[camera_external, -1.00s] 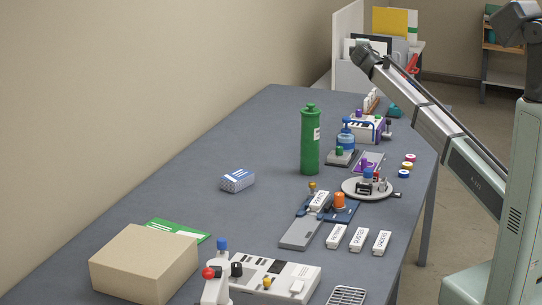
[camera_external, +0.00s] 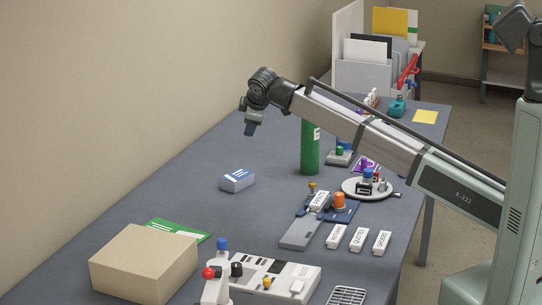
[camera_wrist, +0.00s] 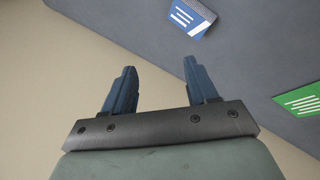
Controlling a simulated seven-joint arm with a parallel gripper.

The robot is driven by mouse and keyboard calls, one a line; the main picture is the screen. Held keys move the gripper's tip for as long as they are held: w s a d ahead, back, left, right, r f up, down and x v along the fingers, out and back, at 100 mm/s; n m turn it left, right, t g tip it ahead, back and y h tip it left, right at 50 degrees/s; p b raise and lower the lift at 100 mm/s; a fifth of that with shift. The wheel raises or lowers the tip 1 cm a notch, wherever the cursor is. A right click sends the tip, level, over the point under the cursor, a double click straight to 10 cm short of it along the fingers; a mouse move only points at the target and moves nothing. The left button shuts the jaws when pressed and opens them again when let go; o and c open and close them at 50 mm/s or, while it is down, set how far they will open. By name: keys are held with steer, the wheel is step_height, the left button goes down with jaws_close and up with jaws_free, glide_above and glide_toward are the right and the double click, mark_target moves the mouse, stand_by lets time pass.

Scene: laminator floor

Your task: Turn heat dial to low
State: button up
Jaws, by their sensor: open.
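A white machine (camera_external: 302,269) with a dark panel stands at the front of the table in the external view. It carries a black knob (camera_external: 236,269) at its left and a yellow knob (camera_external: 267,282). I cannot tell which knob is the heat dial, and no low mark is readable. My gripper (camera_external: 251,130) is high above the far left part of the table, well apart from the machine. It is open and empty, pointing down. Its two blue fingers stand wide apart in the wrist view (camera_wrist: 158,68); the machine does not show there.
A tan box (camera_external: 143,265), a green card (camera_external: 178,230) and a blue-white box (camera_external: 237,181) lie on the left. A tall green bottle (camera_external: 310,150) stands under my arm. White labelled blocks (camera_external: 359,239) and a round plate (camera_external: 352,193) lie right. The table's left middle is clear.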

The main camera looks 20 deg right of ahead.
steer(key=s+a+f+n+g+y, duration=0.1)
steer(key=s+a+f+g, duration=0.1)
steer(key=s+a, duration=0.75)
steer(key=s+a+f+n+g+y, duration=0.1)
steer(key=s+a+g, duration=0.1)
steer(key=s+a, duration=0.75)
steer(key=n+g, duration=0.3)
steer(key=g, duration=0.1)
glide_above(236, 264)
steer(key=f, duration=0.2)
steer(key=shift+h, duration=0.4)
step_height(236, 264, down, 13)
steer(key=shift+r, duration=0.1)
steer(key=c, duration=1.1)
